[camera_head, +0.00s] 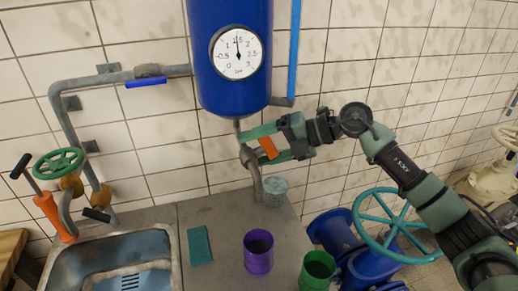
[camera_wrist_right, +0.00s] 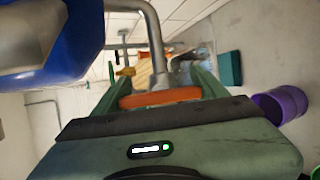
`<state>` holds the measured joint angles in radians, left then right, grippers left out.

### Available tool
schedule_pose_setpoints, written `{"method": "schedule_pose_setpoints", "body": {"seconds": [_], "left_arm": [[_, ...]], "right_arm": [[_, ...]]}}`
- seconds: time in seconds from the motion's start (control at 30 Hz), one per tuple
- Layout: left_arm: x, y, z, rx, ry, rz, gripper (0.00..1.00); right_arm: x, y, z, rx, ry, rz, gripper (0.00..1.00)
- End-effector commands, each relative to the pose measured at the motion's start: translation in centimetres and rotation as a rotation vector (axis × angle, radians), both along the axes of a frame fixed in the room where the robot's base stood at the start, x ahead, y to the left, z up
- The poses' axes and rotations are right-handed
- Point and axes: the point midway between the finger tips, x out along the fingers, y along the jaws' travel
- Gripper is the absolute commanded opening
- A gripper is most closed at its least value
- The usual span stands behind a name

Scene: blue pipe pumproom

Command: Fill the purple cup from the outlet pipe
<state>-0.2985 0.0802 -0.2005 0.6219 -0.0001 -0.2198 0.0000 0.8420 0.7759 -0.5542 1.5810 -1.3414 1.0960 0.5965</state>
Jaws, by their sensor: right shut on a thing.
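The purple cup (camera_head: 258,252) stands upright on the grey counter, in front of the outlet pipe and apart from it. Its inside looks dark; I cannot tell its contents. It also shows at the right of the wrist view (camera_wrist_right: 280,104). The grey outlet pipe (camera_head: 257,185) bends down from under the blue tank (camera_head: 230,75). My right gripper (camera_head: 247,149) is up at the pipe's valve, its green fingers on either side of the orange handle (camera_head: 268,147), shut on it. In the wrist view the orange handle (camera_wrist_right: 160,97) lies between the fingers. My left gripper is not in view.
A patterned pale cup (camera_head: 273,191) stands behind the pipe's lower end. A green cup (camera_head: 318,270) is right of the purple one, and a teal block (camera_head: 199,245) lies left. A sink (camera_head: 115,265) is at left, a teal handwheel (camera_head: 385,225) at right.

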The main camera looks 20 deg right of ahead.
Motion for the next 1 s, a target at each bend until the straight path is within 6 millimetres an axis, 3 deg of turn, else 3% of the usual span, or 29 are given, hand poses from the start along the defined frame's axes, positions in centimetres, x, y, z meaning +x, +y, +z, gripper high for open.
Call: {"method": "schedule_pose_setpoints", "body": {"seconds": [0.3, 0.73, 0.77, 0.8, 1.0], "left_arm": [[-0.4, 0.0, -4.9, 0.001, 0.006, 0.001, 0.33], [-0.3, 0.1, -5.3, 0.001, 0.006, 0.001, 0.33], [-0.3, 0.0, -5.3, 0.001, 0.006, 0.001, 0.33], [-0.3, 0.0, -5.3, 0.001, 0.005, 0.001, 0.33], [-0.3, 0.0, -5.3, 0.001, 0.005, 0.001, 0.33]], "right_arm": [[0.0, 0.0, -0.4, 0.005, -0.192, 0.094, 0.32], [0.0, 0.0, 0.2, 0.005, -0.243, 0.12, 0.32], [0.0, 0.0, 0.2, 0.005, -0.243, 0.12, 0.75], [0.0, 0.0, 0.2, 0.005, -0.243, 0.12, 0.82], [0.0, 0.1, 0.2, 0.007, -0.243, 0.12, 0.82]]}}
